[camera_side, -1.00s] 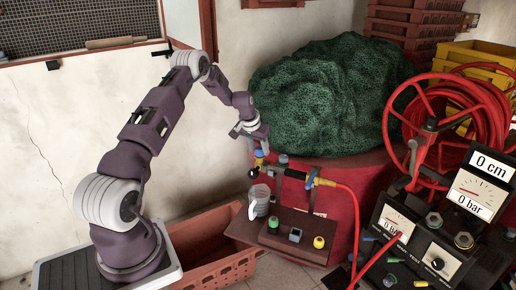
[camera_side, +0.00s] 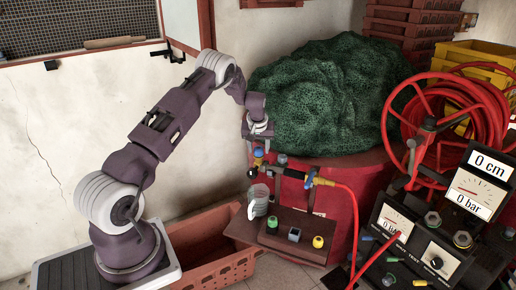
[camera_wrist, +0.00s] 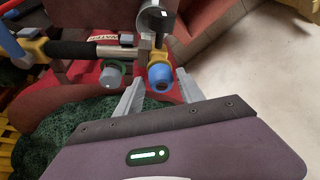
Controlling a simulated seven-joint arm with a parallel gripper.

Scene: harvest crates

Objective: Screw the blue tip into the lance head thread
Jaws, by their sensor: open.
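The blue tip (camera_side: 258,152) stands on top of the lance head at the left end of the lance (camera_side: 280,172). In the wrist view the blue tip (camera_wrist: 160,77) sits against a yellow collar (camera_wrist: 157,58) on the lance head. I cannot tell how far it is threaded in. My gripper (camera_side: 257,143) is right above the tip, pointing down. In the wrist view my gripper (camera_wrist: 157,82) is open, with one grey finger on each side of the blue tip. A gap shows on both sides, and nothing is held.
Green (camera_side: 272,222), grey (camera_side: 294,235) and yellow (camera_side: 318,241) tips stand on a brown board below. A clear jug (camera_side: 258,200) is under the lance head. A red hose (camera_side: 354,210) leaves the lance at right. Green netting (camera_side: 325,95) is heaped behind.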

